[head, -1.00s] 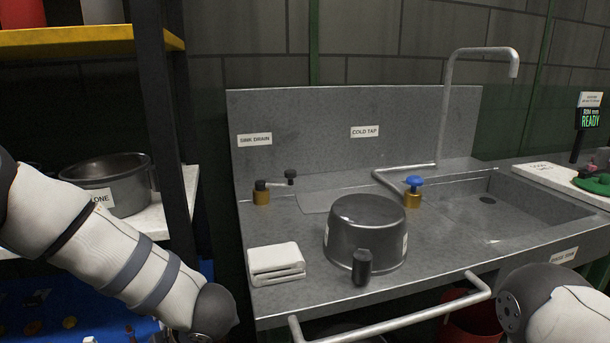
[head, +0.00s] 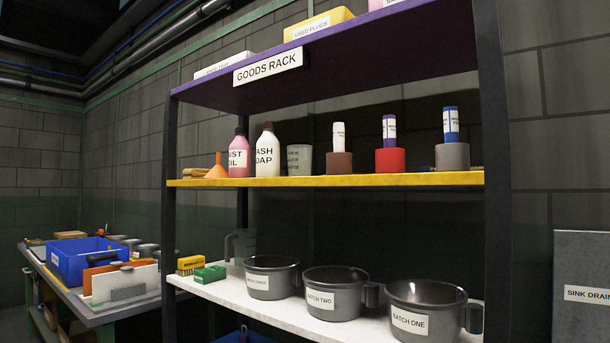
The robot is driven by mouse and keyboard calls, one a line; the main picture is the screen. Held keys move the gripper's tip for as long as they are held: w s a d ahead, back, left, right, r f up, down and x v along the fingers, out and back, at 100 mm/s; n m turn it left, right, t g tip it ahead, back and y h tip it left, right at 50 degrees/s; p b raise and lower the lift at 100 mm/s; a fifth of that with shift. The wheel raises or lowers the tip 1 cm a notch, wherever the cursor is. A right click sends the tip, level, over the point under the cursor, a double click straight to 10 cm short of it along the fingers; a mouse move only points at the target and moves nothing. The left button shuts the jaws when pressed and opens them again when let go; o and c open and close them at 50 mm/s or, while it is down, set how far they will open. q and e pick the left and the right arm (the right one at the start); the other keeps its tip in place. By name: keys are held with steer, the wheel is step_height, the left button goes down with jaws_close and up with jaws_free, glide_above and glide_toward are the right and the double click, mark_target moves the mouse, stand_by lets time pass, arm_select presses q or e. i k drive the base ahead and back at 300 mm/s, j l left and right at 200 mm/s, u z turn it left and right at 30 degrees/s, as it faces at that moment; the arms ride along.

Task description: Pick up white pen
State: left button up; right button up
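A white pen (head: 338,135) stands upright in a brown holder (head: 339,165) on the yellow shelf (head: 325,181) of the goods rack. To its right a purple-topped pen (head: 389,129) stands in a red holder (head: 390,161). Further right a blue-topped pen (head: 451,123) stands in a grey holder (head: 452,157). Neither of my grippers shows in the head view. Nothing is seen touching the white pen.
Left of the pens stand a grey cup (head: 299,159), a white bottle (head: 267,150), a pink bottle (head: 239,154) and an orange funnel (head: 217,166). The purple shelf (head: 335,61) overhangs the pens.

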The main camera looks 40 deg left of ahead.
mark_target(338, 128)
steer(key=u, duration=1)
steer(key=z, duration=1.9)
steer(key=u, duration=1.9)
